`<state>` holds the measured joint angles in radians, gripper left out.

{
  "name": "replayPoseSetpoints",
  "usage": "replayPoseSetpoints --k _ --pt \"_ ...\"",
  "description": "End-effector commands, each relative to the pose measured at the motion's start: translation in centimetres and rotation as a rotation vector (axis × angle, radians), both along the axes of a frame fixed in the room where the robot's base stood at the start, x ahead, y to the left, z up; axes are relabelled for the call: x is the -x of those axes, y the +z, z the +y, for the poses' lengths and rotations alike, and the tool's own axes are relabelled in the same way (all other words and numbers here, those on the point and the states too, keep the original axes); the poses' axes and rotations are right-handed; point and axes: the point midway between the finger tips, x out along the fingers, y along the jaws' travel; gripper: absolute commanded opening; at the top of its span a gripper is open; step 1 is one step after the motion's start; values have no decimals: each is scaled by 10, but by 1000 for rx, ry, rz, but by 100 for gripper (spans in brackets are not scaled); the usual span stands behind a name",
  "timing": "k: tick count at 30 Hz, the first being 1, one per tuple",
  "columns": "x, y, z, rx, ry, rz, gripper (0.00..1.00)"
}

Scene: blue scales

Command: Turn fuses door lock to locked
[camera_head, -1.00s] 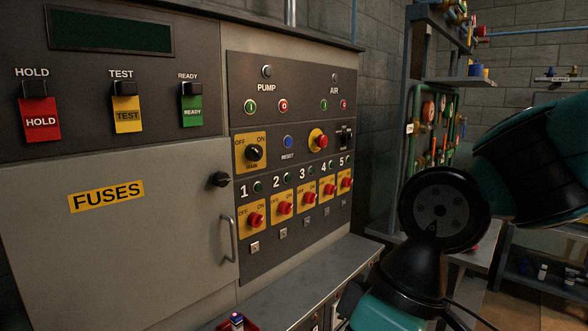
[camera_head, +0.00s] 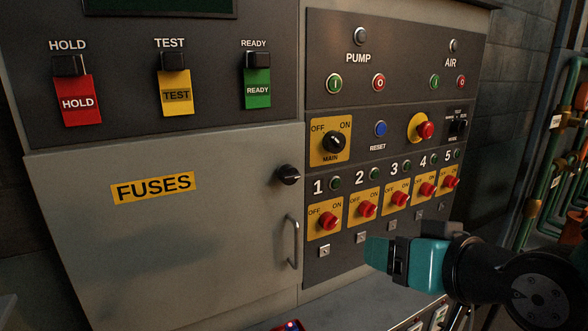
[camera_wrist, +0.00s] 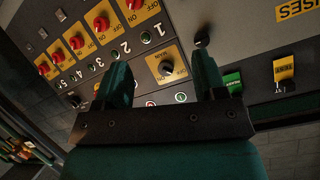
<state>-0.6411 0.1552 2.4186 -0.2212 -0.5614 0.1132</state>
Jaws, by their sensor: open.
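The fuses door (camera_head: 150,240) is a grey panel with a yellow FUSES label (camera_head: 153,187); it looks shut. Its lock is a small black knob (camera_head: 288,174) at the door's upper right edge, above the bar handle (camera_head: 292,241). The knob's setting is too small to tell. My gripper (camera_head: 372,254) is in front of the lower switch panel, right of and below the lock. In the wrist view, which is upside down, my gripper (camera_wrist: 163,76) is open and empty. The lock knob (camera_wrist: 201,38) shows just past the right finger's tip, apart from it.
The black MAIN switch (camera_head: 334,142) is right of the lock, with several red numbered switches (camera_head: 367,209) below it. HOLD, TEST and READY rockers (camera_head: 172,63) sit above the door. A ledge (camera_head: 360,302) runs below the panel. Pipes (camera_head: 560,150) stand at the far right.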

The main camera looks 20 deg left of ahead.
Motion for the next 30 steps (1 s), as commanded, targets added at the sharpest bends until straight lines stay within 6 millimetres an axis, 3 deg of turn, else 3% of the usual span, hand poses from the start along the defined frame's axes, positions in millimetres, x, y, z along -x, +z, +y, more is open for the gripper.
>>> replayPoseSetpoints --k 1,6,14,30 --pt "-3 5 18 -50 7 -60 65" --pt "-4 23 53 -204 18 -237 65" --pt "-6 34 75 -284 30 -319 65" --pt "-80 36 162 -283 29 -318 65"
